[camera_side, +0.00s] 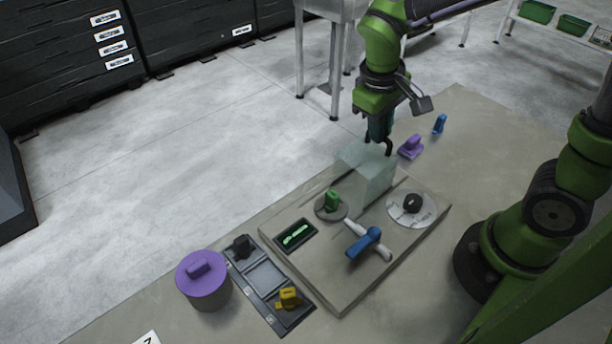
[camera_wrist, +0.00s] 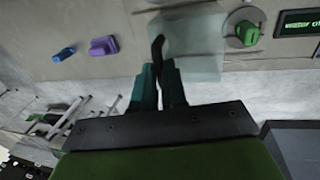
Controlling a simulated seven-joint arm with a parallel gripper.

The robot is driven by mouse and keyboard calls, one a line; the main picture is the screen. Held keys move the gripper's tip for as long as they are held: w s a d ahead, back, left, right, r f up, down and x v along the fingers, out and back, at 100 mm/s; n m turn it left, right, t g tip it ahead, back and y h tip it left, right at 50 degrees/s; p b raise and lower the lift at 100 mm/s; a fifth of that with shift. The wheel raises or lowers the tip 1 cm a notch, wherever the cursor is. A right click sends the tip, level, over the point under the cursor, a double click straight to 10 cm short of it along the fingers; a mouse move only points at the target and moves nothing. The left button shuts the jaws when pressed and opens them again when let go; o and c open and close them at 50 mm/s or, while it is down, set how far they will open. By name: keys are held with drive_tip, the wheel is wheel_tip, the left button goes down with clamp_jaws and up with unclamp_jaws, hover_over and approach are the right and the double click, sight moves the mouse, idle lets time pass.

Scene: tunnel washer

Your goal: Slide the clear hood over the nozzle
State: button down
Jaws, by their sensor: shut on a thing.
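The clear hood (camera_side: 372,178) is a pale, see-through box at the back edge of the raised grey panel (camera_side: 310,262). It also shows in the wrist view (camera_wrist: 200,45). My gripper (camera_side: 380,140) is above the hood, pointing down, its fingers closed at the dark handle on the hood's top. In the wrist view my gripper (camera_wrist: 160,62) has its fingers close together on this dark handle (camera_wrist: 157,45). I cannot make out the nozzle; no part of it shows clearly. I cannot tell whether the hood touches the panel.
The panel carries a green knob (camera_side: 332,200), a display (camera_side: 296,236), a blue-handled valve (camera_side: 366,243) and a black knob on a white dial (camera_side: 412,203). A purple-lidded pot (camera_side: 202,280) and a tray (camera_side: 262,277) stand at front left. Purple (camera_side: 411,147) and blue (camera_side: 439,124) pieces lie behind.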

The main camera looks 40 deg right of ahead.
drive_tip(key=a, duration=0.9)
drive_tip(key=shift+a, duration=0.4)
drive_tip(key=c, duration=1.2)
unclamp_jaws()
drive_tip(key=shift+o, duration=0.2)
drive_tip(key=shift+d, duration=0.1)
drive_tip(key=shift+r, duration=0.15)
drive_tip(key=a+r, duration=0.3)
drive_tip(key=r, duration=1.3)
drive_tip(key=shift+a+r, duration=0.15)
drive_tip(key=shift+r, duration=0.05)
drive_tip(key=shift+w, duration=0.1)
